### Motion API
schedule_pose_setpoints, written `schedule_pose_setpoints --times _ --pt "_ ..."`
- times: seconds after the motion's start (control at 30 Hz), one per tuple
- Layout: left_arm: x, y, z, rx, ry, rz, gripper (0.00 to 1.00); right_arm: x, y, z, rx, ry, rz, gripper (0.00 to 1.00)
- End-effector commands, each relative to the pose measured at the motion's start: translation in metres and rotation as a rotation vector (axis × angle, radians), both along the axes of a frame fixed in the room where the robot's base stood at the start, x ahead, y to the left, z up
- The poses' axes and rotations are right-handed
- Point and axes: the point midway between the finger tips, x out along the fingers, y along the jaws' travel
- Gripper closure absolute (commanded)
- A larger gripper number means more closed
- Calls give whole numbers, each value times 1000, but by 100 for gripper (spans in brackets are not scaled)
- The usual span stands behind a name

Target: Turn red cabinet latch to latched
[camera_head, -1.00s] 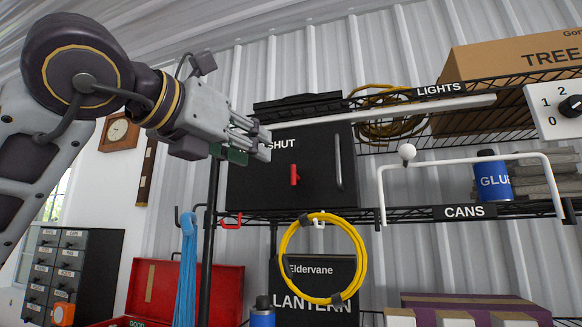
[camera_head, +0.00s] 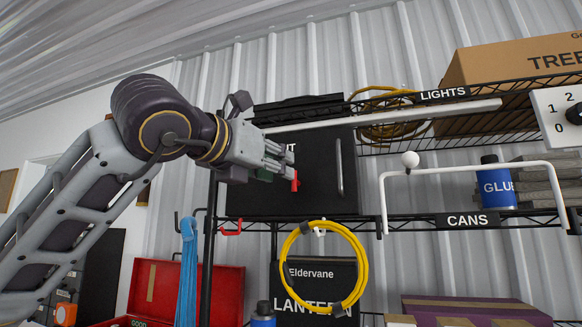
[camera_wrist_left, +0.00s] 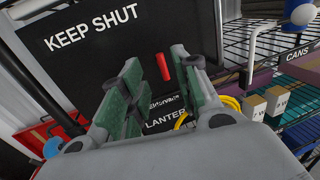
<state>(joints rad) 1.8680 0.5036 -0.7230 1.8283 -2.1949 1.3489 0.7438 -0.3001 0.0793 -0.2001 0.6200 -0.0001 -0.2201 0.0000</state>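The red latch (camera_head: 295,181) is a small upright red handle on the black cabinet door (camera_head: 318,180). My left gripper (camera_head: 283,166) is in front of the door, its fingertips close to the latch's upper left in the head view. In the left wrist view the red latch (camera_wrist_left: 164,70) shows between the two green-padded fingers of the left gripper (camera_wrist_left: 165,75), which are spread apart and hold nothing. I cannot tell whether a finger touches the latch. The door's "KEEP SHUT" lettering (camera_wrist_left: 92,28) is plain in the wrist view. My right gripper is not in view.
A grey bar handle (camera_head: 339,166) stands right of the latch. A yellow cable coil (camera_head: 290,246) and blue straps (camera_head: 188,270) hang below. A white rail with a ball knob (camera_head: 410,160) and a blue glue can (camera_head: 496,184) are to the right.

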Motion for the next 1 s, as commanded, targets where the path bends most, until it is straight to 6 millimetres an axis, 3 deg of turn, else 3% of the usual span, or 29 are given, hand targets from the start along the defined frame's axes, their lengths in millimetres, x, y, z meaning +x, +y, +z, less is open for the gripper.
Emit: schedule_pose_setpoints --times 0.5,1.0 --pt "49 -28 1 0 1 -2 68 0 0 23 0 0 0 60" --pt "56 -32 -1 1 0 -1 68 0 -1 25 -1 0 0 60"
